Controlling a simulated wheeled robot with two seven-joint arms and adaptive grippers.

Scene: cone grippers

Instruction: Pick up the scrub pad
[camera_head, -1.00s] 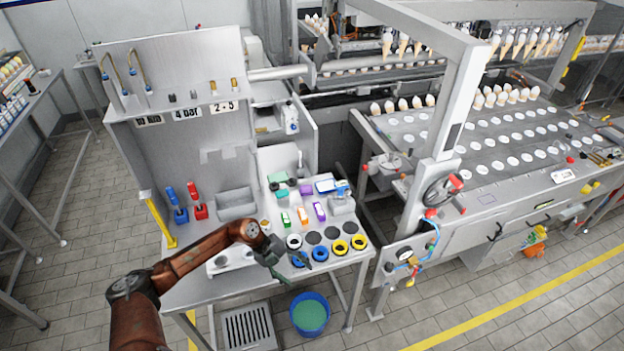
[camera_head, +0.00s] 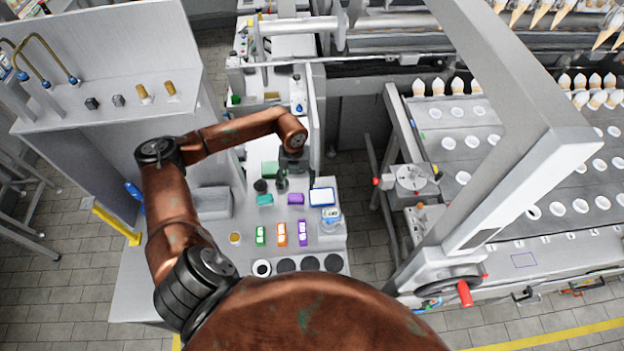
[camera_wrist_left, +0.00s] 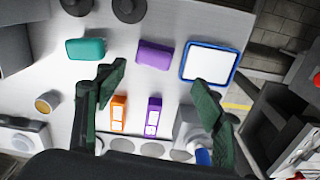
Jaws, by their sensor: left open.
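I cannot tell for certain which block is the scrub pad. A teal block (camera_head: 265,199) and a purple block (camera_head: 296,198) lie side by side on the worktop, and a flat green block (camera_head: 270,168) lies behind them. The teal block (camera_wrist_left: 86,48) and purple block (camera_wrist_left: 155,54) also show in the left wrist view. My left gripper (camera_head: 291,168) hangs above the back of the worktop, small and partly hidden by its wrist. In the left wrist view its green fingers (camera_wrist_left: 158,82) are wide apart and empty, with the purple block beyond the gap. My right gripper is out of view.
A blue-rimmed tray (camera_head: 322,197) lies to the right of the purple block. Green, orange and purple small packs (camera_head: 281,234) stand in front. Dark round items (camera_head: 260,186) sit behind the teal block. A grey bin (camera_head: 212,203) stands at left, below a tall panel.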

